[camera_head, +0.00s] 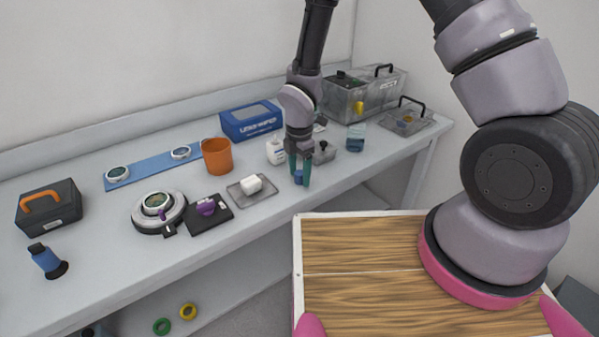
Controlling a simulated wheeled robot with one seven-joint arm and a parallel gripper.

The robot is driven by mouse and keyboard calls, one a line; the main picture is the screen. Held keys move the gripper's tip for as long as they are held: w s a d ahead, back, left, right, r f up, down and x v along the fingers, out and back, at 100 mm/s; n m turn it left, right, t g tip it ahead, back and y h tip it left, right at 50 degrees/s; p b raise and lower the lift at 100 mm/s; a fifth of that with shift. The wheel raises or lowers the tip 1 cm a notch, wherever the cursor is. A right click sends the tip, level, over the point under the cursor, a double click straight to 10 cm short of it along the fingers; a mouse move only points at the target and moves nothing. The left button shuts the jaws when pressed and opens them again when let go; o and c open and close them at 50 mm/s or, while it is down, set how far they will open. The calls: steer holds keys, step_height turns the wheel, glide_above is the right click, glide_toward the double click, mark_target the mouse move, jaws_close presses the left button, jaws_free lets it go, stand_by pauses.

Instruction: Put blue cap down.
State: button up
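My gripper (299,174) points straight down over the front part of the white bench. Its two teal fingers stand on either side of a small blue cap (298,177). The cap sits low between the fingertips, at or very near the bench top. I cannot tell whether the cap touches the bench. The fingers appear closed on the cap, and they partly hide it.
A grey device (323,153), a white container (276,151) and a blue box (251,120) stand behind. A blue-filled jar (355,137) is right. The bench's front edge is close.

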mark_target(299, 173)
steer(key=shift+r, duration=0.1)
step_height(299, 173, up, 12)
stand_by(0.5)
steer(key=d+r+m+t, duration=0.2)
steer(key=d+r+m, duration=0.5)
steer(key=r, duration=0.3)
steer(key=d+r+m+t, duration=0.1)
steer(key=d+r+m, duration=0.7)
steer(key=r, duration=0.3)
steer(key=s+d+r+m+t+y, duration=0.1)
steer(key=s+d+r+m+t, duration=0.1)
steer(key=s+d+r+m, duration=0.2)
steer(key=s+d+r+m+t+y, duration=0.1)
steer(key=s+d+r+m+t, duration=0.1)
steer(key=s+r+m, duration=0.5)
steer(key=s+d+m, duration=0.1)
steer(key=m, duration=0.2)
steer(key=shift+s+d, duration=0.15)
steer(key=shift+d, duration=0.25)
